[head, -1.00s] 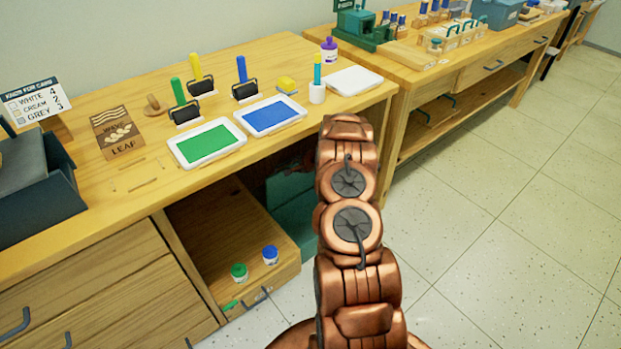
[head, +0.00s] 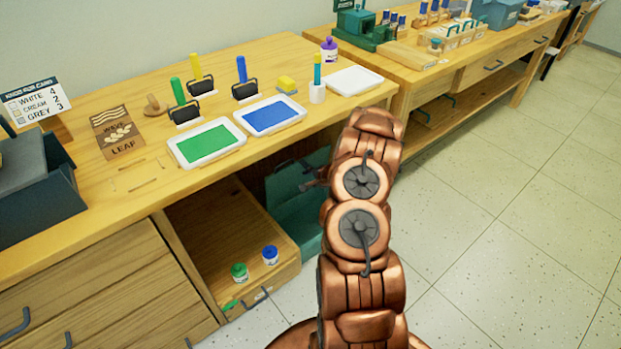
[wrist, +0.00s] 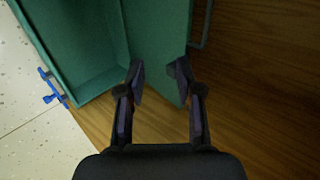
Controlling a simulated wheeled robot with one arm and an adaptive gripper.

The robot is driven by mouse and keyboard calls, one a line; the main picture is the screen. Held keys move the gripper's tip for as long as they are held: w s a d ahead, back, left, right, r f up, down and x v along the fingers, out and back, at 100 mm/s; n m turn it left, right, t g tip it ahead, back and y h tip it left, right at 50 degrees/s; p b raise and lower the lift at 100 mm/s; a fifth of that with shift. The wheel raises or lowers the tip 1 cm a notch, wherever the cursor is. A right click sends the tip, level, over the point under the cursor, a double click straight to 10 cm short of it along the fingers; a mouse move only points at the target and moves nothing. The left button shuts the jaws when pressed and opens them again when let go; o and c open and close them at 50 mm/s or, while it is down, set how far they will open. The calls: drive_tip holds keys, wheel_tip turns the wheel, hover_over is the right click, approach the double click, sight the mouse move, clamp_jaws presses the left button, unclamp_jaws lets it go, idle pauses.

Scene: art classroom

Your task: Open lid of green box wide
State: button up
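In the head view my gripper (head: 313,175) is small and dark beside the box.
Tiled floor (head: 500,220) is clear at right.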

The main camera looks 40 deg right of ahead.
drive_tip(key=shift+c, duration=0.2)
drive_tip(key=shift+c, duration=0.8)
drive_tip(key=shift+f+b, duration=0.4)
drive_tip(key=shift+b, duration=0.25)
drive_tip(key=shift+c, duration=1)
drive_tip(key=b, duration=0.1)
drive_tip(key=f+t+b, duration=0.1)
drive_tip(key=b, duration=0.1)
drive_tip(key=shift+s+a+f, duration=0.1)
drive_tip(key=shift+s+f, duration=0.1)
drive_tip(key=shift+f, duration=0.05)
clamp_jaws()
drive_tip(key=w+t+b, duration=0.6)
drive_tip(key=w+b, duration=0.6)
drive_tip(key=b, duration=1.2)
drive_tip(key=shift+w+a+f+t, duration=0.3)
drive_tip(key=shift+w+a+f, duration=0.1)
drive_tip(key=shift+f, duration=0.05)
